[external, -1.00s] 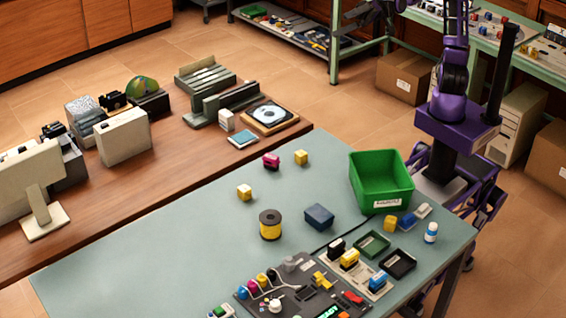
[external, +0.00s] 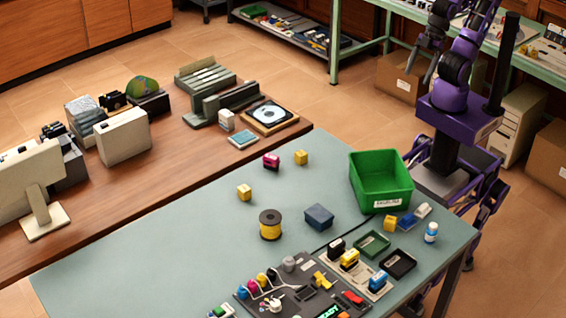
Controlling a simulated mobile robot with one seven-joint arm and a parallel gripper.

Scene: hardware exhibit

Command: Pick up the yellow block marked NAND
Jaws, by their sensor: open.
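Several yellow blocks are on the grey-green table, and their markings are too small to read, so I cannot tell which says NAND. One yellow cube (external: 301,158) sits near the far edge, right of a magenta block. Another yellow cube (external: 244,193) sits to its left and nearer. A third yellow block (external: 390,223) lies in front of the green bin. A yellow-and-black piece (external: 349,259) stands in a pale holder. My gripper (external: 430,72) hangs high above the floor beyond the table, open and empty, away from all the blocks.
A green bin (external: 381,183) stands at the table's right side. The left part of the table (external: 150,245) is clear.

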